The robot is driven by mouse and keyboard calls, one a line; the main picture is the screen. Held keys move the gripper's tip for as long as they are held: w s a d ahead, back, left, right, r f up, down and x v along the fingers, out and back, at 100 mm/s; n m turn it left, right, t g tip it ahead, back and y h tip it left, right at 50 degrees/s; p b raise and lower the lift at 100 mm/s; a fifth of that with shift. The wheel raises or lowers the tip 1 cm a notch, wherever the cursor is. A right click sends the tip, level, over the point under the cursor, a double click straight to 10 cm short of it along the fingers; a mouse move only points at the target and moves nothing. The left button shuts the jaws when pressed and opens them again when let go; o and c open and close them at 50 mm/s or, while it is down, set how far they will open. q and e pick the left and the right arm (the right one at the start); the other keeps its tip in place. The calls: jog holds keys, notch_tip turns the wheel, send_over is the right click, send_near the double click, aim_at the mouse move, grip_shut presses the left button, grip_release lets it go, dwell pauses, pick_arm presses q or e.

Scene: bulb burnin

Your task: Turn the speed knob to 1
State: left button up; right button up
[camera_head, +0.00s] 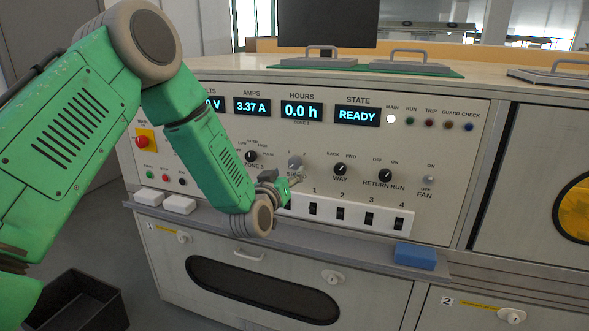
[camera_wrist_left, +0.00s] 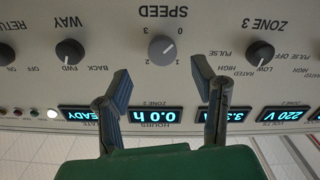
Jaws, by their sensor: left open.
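The grey speed knob (camera_head: 295,162) is on the control panel, between the zone 3 knob and the way knob. In the left wrist view, which is upside down, the speed knob (camera_wrist_left: 162,48) shows with small numbers around it and its SPEED label. I cannot tell surely which number its mark points to. My left gripper (camera_head: 296,178) is just in front of and below the knob in the head view. In the wrist view its two fingers (camera_wrist_left: 161,84) are spread apart and empty, with the knob beyond the gap. My right gripper is not in view.
The zone 3 knob (camera_head: 250,155) and way knob (camera_head: 340,169) flank the speed knob. A row of numbered switches (camera_head: 342,214) lies below. A blue block (camera_head: 414,256) and white blocks (camera_head: 180,205) sit on the ledge. The state display (camera_head: 358,116) reads READY.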

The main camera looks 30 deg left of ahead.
aim_at(295, 164)
pick_arm(q)
jog(key=w, duration=0.3)
jog(key=shift+r, duration=0.15)
jog(key=shift+w+a+f, duration=0.25)
jog(key=shift+w+a, duration=0.6)
jog(key=shift+w, duration=0.2)
jog(key=shift+a+f, duration=0.1)
jog(key=shift+a, duration=0.3)
jog(key=shift+d, duration=0.35)
jog(key=c, duration=0.4)
jog(key=shift+w+d+r, duration=0.1)
jog(key=shift+d+r, duration=0.1)
jog(key=shift+d, duration=0.2)
jog(key=c, duration=0.8)
jog(key=shift+o, duration=0.4)
jog(key=shift+a, duration=0.15)
